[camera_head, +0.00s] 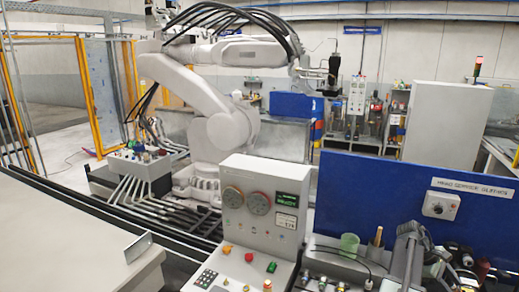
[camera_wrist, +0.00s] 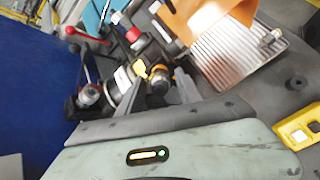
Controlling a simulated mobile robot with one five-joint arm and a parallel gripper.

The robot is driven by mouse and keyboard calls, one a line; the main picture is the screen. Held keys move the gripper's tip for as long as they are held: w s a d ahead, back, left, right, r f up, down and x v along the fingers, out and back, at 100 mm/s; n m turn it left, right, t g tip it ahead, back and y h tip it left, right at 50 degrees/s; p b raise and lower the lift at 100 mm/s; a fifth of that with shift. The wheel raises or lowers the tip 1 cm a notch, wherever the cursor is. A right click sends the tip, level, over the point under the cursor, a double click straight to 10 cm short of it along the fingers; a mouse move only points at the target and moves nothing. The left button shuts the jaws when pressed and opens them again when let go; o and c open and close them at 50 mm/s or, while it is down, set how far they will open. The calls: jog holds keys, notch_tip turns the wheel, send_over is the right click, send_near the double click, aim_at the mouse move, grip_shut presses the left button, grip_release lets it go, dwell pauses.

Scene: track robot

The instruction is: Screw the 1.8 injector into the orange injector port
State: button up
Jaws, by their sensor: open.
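My gripper (camera_wrist: 158,84) appears in the wrist view as two grey fingers, spread apart. Between and just beyond them is a short dark cylinder with an orange-gold band (camera_wrist: 160,77); I cannot tell whether it is touched. A silver cylinder with a white label (camera_wrist: 124,80) lies beside it on the left. No 1.8 marking is readable, so I cannot tell which part is the injector. An orange piece (camera_wrist: 212,18) lies over a ribbed metal block (camera_wrist: 240,52) at the top right; no port opening is clear on it.
In the head view, a blue panel with a dial (camera_head: 438,206) stands behind the cluttered bench. A green cup (camera_head: 349,244) is on the bench. A grey control box (camera_head: 262,205) stands left of it. The wrist view shows a red-knobbed lever (camera_wrist: 72,31) and a yellow frame (camera_wrist: 298,130).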

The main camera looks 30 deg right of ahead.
jog(key=n, duration=1.2)
grip_shut()
dwell(0.3)
